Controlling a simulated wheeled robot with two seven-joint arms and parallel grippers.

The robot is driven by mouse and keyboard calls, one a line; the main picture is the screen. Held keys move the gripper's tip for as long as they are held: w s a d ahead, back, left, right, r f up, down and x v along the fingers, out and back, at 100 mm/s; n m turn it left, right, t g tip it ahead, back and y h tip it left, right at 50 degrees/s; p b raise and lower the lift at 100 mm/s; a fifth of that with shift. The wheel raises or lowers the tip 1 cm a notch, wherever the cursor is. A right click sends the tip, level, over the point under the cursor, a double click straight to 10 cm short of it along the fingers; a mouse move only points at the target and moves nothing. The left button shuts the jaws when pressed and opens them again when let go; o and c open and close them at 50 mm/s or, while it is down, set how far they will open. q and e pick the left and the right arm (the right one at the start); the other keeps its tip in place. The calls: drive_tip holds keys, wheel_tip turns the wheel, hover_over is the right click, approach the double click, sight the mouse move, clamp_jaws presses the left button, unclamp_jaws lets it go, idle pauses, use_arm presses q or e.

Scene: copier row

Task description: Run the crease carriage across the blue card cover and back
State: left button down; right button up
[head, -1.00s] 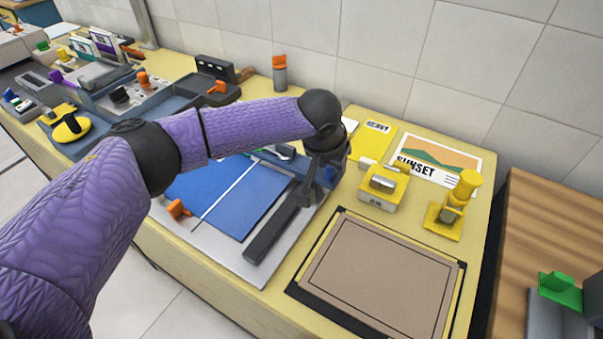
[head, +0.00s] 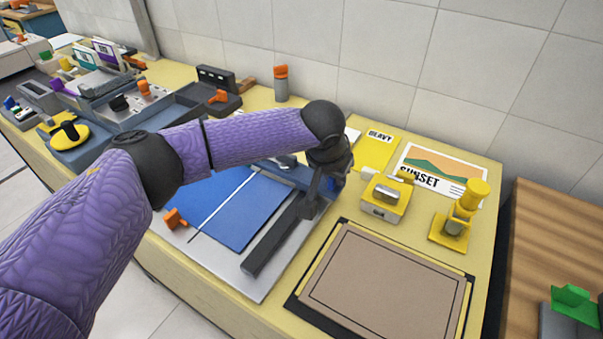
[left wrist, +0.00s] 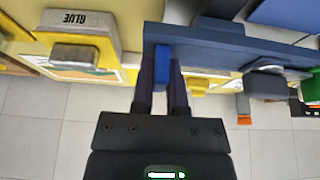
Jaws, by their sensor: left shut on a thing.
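The blue card cover (head: 238,205) lies flat on a grey board (head: 262,287), with a pale line across it. A dark blue rail (head: 290,172) runs along the board's back edge; it also shows in the left wrist view (left wrist: 255,50). My left gripper (head: 326,181) is at the rail's right end. In the left wrist view, its fingers are shut on an upright blue handle (left wrist: 162,60), apparently that of the crease carriage. The carriage body is mostly hidden by my wrist. A dark bar (head: 272,242) lies along the board's right side. My right gripper is not in view.
An orange clip (head: 176,218) sits at the cover's left edge. A yellow glue unit (head: 372,210), a yellow stamp (head: 462,210) and a SUNSET poster (head: 445,165) stand or lie to the right. A brown framed pad (head: 385,285) is at front right. A tiled wall closes the back.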

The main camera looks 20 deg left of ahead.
use_arm(q)
drive_tip(key=shift+w+f, duration=0.1)
drive_tip(key=shift+w, duration=0.25)
drive_tip(key=shift+w+d+b, duration=0.15)
drive_tip(key=shift+w+b, duration=0.35)
drive_tip(key=shift+b, duration=0.05)
drive_tip(key=shift+w+d+b, duration=0.1)
drive_tip(key=shift+w+b, duration=0.3)
drive_tip(key=shift+w, duration=0.1)
drive_tip(key=shift+w+d+b, duration=0.1)
drive_tip(key=shift+w+b, duration=0.35)
drive_tip(key=shift+w, duration=0.1)
drive_tip(key=c, duration=0.8)
unclamp_jaws()
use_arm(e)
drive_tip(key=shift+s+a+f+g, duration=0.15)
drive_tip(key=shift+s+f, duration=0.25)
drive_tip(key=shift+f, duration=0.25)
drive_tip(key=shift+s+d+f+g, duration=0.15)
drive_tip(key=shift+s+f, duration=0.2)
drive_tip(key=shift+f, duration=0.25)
